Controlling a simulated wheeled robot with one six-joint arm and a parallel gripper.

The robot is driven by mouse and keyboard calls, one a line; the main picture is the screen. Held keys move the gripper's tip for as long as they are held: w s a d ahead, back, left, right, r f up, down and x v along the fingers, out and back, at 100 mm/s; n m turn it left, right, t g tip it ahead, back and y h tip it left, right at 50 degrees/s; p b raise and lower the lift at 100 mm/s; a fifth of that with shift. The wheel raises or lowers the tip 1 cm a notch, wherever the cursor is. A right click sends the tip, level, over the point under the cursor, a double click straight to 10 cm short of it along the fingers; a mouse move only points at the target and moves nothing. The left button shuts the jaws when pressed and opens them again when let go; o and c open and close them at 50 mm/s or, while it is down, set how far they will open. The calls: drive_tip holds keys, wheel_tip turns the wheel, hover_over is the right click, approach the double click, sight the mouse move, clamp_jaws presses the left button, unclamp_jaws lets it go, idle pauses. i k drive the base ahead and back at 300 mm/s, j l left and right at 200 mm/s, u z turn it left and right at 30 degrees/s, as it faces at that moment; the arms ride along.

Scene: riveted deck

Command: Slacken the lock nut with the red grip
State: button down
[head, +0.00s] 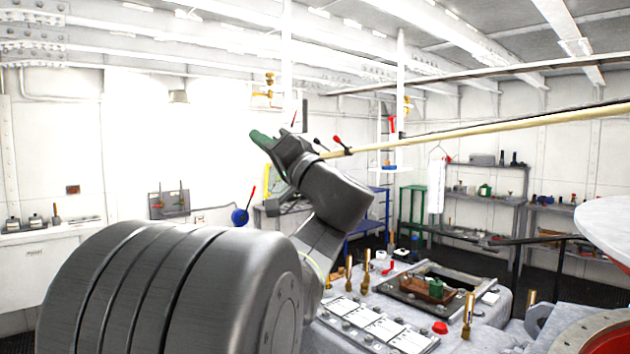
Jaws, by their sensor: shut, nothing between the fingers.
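My gripper (266,141) is raised at the end of my dark grey arm, left of the picture's middle, with green at its tip. It is shut and empty. Several red grips show, and I cannot tell which belongs to the lock nut. A lever with a red grip (337,140) is at the pale rod, just right of my gripper in the picture. Another red grip (252,191) rises from a blue round part (240,216) below my gripper. A red handle (391,125) hangs farther right. No nut is clear to see; my arm hides part of the scene.
A long pale rod (490,128) crosses the right side at height. Below is a grey machine top with white plates (365,322), brass posts (468,315), a red knob (440,327) and an open hatch with a green item (436,287). Shelves (487,200) line the back right.

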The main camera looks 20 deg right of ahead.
sight(337, 140)
drive_tip(key=i+j+z, duration=0.1)
drive_tip(key=i+z, duration=0.3)
drive_tip(key=i+j+z, duration=0.25)
drive_tip(key=i+z, duration=0.15)
drive_tip(key=i, duration=0.2)
drive_tip(key=i+j+z, duration=0.8)
drive_tip(key=j, duration=0.15)
